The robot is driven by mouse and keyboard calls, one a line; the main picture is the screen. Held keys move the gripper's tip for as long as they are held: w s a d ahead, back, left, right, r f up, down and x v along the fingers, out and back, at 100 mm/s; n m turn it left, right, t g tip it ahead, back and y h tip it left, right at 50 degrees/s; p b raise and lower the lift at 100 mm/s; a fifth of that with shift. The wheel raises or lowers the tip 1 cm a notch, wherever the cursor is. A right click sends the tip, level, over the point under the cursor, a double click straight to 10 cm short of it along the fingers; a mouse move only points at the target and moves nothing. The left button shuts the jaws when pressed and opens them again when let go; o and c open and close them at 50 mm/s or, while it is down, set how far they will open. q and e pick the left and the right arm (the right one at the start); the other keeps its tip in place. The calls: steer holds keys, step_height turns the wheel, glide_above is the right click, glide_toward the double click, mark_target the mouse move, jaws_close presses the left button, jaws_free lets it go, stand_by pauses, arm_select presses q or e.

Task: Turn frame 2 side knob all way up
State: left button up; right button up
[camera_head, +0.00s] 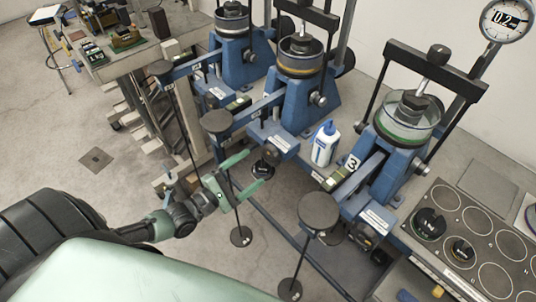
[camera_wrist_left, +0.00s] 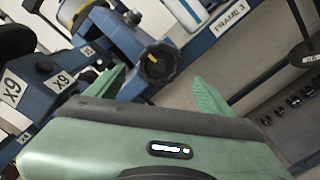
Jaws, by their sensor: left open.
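Frame 2 (camera_head: 294,95) is the middle blue lever frame in the head view. Its dark round side knob (camera_head: 268,155) sits low on the front, by a white label. In the left wrist view the knob (camera_wrist_left: 158,63) is black with a small yellow mark on its face. My left gripper (camera_head: 255,168) is open and empty, its green fingers pointing at the knob. In the left wrist view the fingertips (camera_wrist_left: 160,78) lie on either side of the knob, which shows beyond them; I see no contact. My right gripper is out of view.
Frame 3 (camera_head: 378,165) stands to the right, with a white bottle (camera_head: 325,143) between it and frame 2. Another blue frame (camera_head: 238,55) stands at the left. Round black weights hang on rods near my left arm. A panel with ringed places (camera_head: 482,220) is at the right.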

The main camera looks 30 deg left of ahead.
mark_target(268, 157)
arm_select(q)
steer(key=x, duration=0.2)
steer(key=shift+w+d+f+b, duration=0.1)
steer(key=shift+w+b, duration=0.25)
steer(key=b+x, duration=0.1)
steer(key=x, duration=0.4)
steer(key=shift+w+d+b, duration=0.1)
steer(key=shift+b, duration=0.25)
steer(key=shift+w, duration=0.15)
steer(key=shift+c, duration=1.2)
steer(key=c, duration=1.5)
steer(key=shift+d, duration=0.1)
jaws_close()
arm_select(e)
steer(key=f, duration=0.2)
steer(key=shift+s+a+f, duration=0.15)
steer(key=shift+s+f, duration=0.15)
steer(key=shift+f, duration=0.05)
